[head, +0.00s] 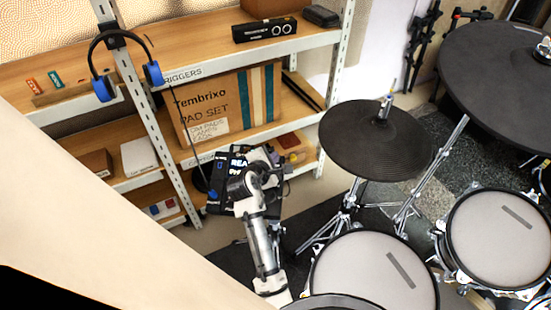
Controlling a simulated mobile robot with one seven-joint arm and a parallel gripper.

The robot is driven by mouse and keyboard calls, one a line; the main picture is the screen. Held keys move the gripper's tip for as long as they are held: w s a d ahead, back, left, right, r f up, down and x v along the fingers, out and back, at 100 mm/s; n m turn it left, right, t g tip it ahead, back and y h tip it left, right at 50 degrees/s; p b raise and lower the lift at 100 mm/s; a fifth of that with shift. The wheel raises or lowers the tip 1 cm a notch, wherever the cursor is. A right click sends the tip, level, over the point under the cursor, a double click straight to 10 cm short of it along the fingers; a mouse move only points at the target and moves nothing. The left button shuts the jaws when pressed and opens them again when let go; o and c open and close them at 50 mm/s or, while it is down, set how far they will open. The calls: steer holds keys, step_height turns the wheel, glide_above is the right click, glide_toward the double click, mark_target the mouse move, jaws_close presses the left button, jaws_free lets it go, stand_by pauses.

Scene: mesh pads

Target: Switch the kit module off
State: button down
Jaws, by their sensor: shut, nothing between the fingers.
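The kit module (222,192) is a dark box with a small lit screen showing partly hidden letters. It stands in front of the shelf, low in the middle of the head view. My arm reaches up from the bottom of the picture, and my gripper (257,163) is over the right part of the module, covering much of its face. The gripper looks shut and empty. The fingertips are small and cannot be made out clearly, and I cannot tell whether they touch the module. The module's power switch cannot be made out.
A shelf with a Tembrixo pad set box (225,105) stands behind. Headphones (103,88) hang on its post, their cable running down near the module. A cymbal pad (376,140) and drum pads (375,272) crowd the right side.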

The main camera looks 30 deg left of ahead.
steer(key=shift+w+f, duration=0.1)
steer(key=shift+f, duration=0.25)
steer(key=shift+r, duration=0.15)
stand_by(0.3)
steer(key=shift+s+d+r+p, duration=0.1)
steer(key=shift+s+r+p, duration=0.1)
steer(key=shift+r+p, duration=0.7)
steer(key=shift+f, duration=0.2)
steer(key=r+p, duration=0.1)
steer(key=p, duration=0.1)
steer(key=s+r+p, duration=0.1)
steer(key=r+p, duration=0.1)
steer(key=shift+d+r, duration=0.2)
steer(key=shift+s+d+r+p, duration=0.1)
steer(key=shift+s+r+p, duration=0.1)
steer(key=shift+r+p, duration=0.25)
steer(key=shift+s+d+r+p, duration=0.15)
steer(key=shift+r+p, duration=0.1)
steer(key=shift+r, duration=0.4)
